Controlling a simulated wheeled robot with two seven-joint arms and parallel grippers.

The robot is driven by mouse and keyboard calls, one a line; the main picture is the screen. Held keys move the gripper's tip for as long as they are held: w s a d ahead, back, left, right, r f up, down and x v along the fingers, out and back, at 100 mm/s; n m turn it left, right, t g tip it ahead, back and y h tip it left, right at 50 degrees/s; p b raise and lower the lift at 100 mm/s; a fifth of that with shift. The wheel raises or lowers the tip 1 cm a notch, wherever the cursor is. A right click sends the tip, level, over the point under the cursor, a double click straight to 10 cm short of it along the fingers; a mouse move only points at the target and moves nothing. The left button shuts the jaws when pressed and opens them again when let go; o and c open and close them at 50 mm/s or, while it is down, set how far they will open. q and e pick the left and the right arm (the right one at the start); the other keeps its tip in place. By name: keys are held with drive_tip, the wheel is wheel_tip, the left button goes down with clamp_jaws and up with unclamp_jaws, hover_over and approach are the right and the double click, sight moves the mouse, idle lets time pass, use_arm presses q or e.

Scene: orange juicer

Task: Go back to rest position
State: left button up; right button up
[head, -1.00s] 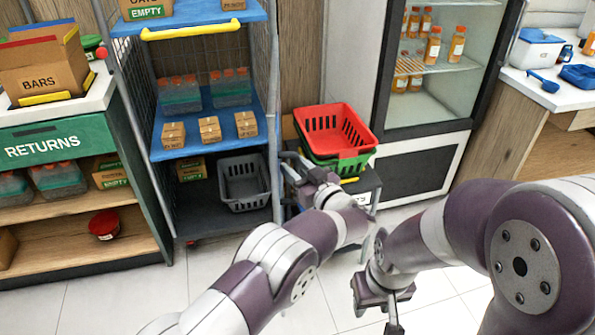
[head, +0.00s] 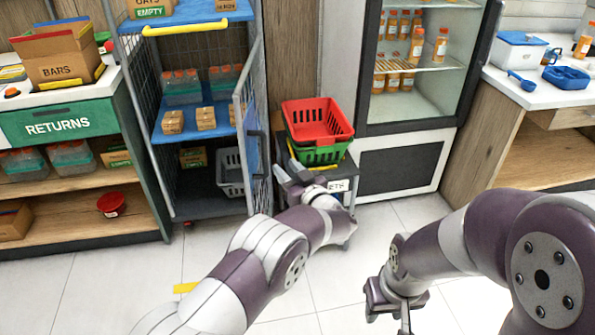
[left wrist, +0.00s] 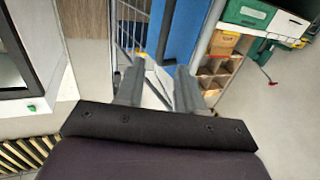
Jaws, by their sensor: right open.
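My left gripper (head: 290,176) is in front of the wheeled stand with the baskets, just right of the cage's blue-panelled side gate (head: 257,165). In the left wrist view its two grey fingers (left wrist: 158,78) are apart with nothing between them. The head view does not show clearly whether it touches the gate or stand. My right gripper (head: 396,302) hangs low over the floor at the right, fingers pointing down. It is open and no object shows in it.
A red basket (head: 318,120) sits in a green basket (head: 318,155) on the stand. The shelf cage (head: 205,209) is left of it, the bottle fridge (head: 402,165) right. The returns counter (head: 62,122) stands far left. Tiled floor (head: 110,285) is clear in front.

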drive_tip(key=shift+s+d, duration=0.25)
